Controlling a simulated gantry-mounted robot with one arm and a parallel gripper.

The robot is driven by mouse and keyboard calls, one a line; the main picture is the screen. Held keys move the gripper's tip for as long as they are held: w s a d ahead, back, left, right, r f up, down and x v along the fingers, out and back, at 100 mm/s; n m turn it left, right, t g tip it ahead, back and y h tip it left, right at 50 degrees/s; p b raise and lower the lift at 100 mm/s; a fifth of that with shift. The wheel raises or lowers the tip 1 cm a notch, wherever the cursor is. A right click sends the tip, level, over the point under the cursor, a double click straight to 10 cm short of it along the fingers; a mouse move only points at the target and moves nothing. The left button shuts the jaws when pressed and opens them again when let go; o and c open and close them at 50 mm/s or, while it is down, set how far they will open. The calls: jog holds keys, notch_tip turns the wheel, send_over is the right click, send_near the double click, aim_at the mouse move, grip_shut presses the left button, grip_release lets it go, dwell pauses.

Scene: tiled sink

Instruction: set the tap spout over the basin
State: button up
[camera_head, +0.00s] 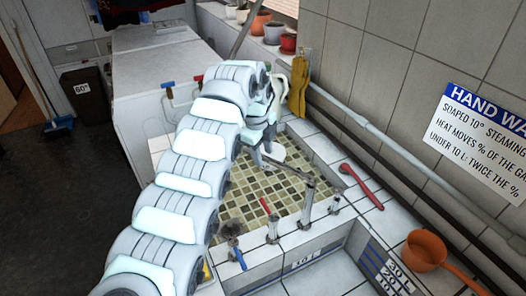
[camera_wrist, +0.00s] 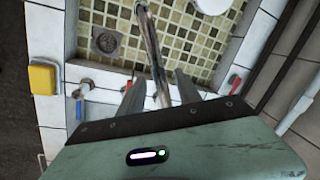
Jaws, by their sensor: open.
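The tap spout (camera_wrist: 150,50) is a long metal tube. In the wrist view it runs away from my gripper above the basin's tiled floor. My gripper (camera_wrist: 157,80) is open, with one finger on each side of the spout; I cannot tell whether either touches it. In the head view my gripper (camera_head: 262,160) points down over the far part of the basin, beside the spout (camera_head: 295,170). The basin (camera_head: 240,192) has olive and cream tiles, and its drain (camera_wrist: 107,41) shows left of the spout. My gripper's body hides the spout's near end.
Metal posts with a red lever (camera_head: 265,206) and a blue lever (camera_head: 240,259) stand along the basin's near edge. A white round thing (camera_wrist: 213,4) is in the basin. A yellow sponge (camera_wrist: 43,78), a red-handled tool (camera_head: 362,187) and an orange pot (camera_head: 425,250) lie around it.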

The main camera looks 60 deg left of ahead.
jog(key=shift+f, duration=0.1)
jog(key=shift+c, duration=0.5)
grip_shut()
dwell(0.9)
